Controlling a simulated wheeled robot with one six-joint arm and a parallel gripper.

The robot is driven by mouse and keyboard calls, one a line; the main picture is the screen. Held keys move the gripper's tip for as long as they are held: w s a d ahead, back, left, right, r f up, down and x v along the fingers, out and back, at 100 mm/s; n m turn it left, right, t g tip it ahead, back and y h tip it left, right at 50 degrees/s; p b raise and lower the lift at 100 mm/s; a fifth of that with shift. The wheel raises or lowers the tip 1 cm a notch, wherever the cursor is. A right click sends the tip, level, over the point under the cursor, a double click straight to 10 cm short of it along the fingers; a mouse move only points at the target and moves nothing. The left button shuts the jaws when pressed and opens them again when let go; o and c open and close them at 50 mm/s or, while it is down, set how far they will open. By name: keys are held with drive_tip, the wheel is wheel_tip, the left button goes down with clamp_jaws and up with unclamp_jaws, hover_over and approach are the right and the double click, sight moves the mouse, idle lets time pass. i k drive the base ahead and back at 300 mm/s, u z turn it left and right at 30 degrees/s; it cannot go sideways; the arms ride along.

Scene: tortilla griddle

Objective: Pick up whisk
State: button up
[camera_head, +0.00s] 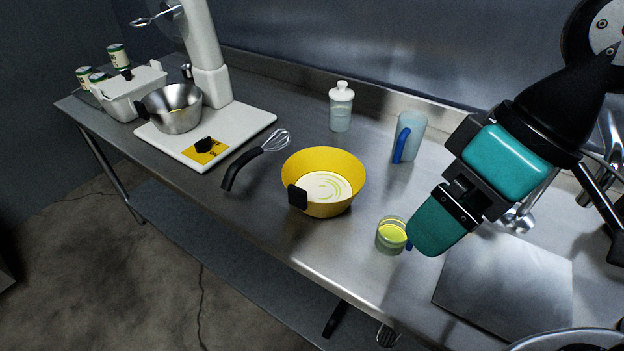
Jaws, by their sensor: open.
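A whisk (258,156) with a black handle and silver wire loops lies on the steel counter, between the white board and the yellow bowl. Its handle reaches toward the counter's front edge and its wires point to the back right. My gripper (421,250) is at the right, with teal parts, well away from the whisk on the far side of the yellow bowl. It is open, though its fingers are partly hidden by its own body. A small cup with yellow contents (390,236) stands right beside its tip; I cannot tell whether they touch.
A yellow bowl (343,163) with a black tab stands between whisk and gripper. A clear bottle (341,110) and a blue-handled jug (415,125) stand behind. A white mixer base (255,122) carries a steel bowl (180,121). A metal plate (510,285) lies at right.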

sight(234, 168)
drive_tip(key=z, duration=2.55)
drive_tip(key=k, duration=1.5)
drive_tip(key=u, duration=1.5)
drive_tip(key=i, duration=0.5)
